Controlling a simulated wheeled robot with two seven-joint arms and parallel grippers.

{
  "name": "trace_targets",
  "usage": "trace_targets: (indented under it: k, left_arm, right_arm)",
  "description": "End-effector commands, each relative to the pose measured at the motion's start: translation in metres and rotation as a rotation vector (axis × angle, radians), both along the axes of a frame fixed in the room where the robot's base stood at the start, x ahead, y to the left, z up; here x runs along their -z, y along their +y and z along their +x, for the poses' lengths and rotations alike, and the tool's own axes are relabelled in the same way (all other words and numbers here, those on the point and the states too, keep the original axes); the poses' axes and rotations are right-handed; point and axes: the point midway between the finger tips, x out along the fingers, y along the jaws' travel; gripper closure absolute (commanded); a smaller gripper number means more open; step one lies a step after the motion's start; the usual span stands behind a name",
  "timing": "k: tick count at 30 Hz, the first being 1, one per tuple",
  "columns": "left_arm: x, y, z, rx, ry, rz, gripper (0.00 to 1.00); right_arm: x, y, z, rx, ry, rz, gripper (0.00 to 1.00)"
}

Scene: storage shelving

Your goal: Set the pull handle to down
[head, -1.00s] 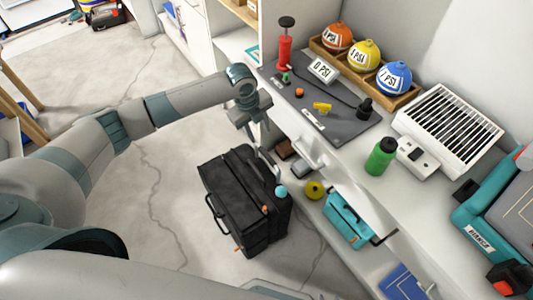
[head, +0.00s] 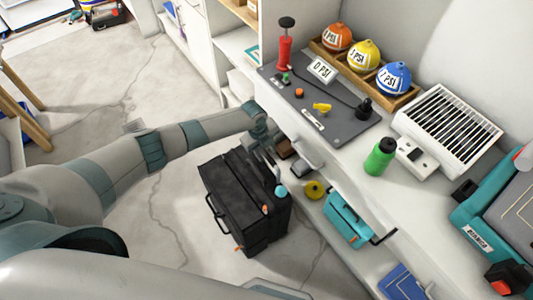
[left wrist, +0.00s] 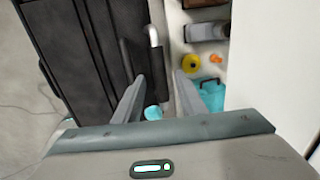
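A black suitcase-like case (head: 232,205) stands on the floor beside the shelving. A pale bar, seemingly its pull handle (head: 276,170), rises at its right side and is partly hidden by my left gripper. In the left wrist view the case (left wrist: 75,50) fills the upper left, and the light grey bar of the handle (left wrist: 153,37) stands beside it. My left gripper (head: 268,155) is low over the case's far right edge. In the left wrist view its two fingers (left wrist: 160,78) are apart, with the bar between or just beyond them; contact cannot be told. My right gripper is not in view.
The white counter and lower shelf are close on the right. The shelf holds a teal box (head: 347,220) and a yellow round object (head: 314,189). Floor left of the case is clear.

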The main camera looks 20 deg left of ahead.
Motion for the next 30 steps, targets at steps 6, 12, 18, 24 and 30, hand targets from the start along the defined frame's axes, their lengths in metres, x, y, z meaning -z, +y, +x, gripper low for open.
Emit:
trace_targets:
  k: [6,12,18,24,30]
  left_arm:
    - [0.016,-0.002,0.002,0.000,0.000,0.000,0.63]
    - [0.019,-0.002,0.003,0.000,-0.001,0.001,0.63]
    - [0.019,-0.002,0.003,0.000,0.000,0.000,0.65]
    - [0.018,-0.002,0.003,0.000,0.000,0.000,1.00]
    - [0.023,-0.002,0.003,-0.001,0.000,0.000,1.00]
  right_arm:
    - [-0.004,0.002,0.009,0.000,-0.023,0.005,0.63]
    - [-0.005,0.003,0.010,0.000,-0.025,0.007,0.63]
    - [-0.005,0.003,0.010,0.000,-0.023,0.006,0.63]
    - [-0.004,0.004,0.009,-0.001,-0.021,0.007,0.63]
    - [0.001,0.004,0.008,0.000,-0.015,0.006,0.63]
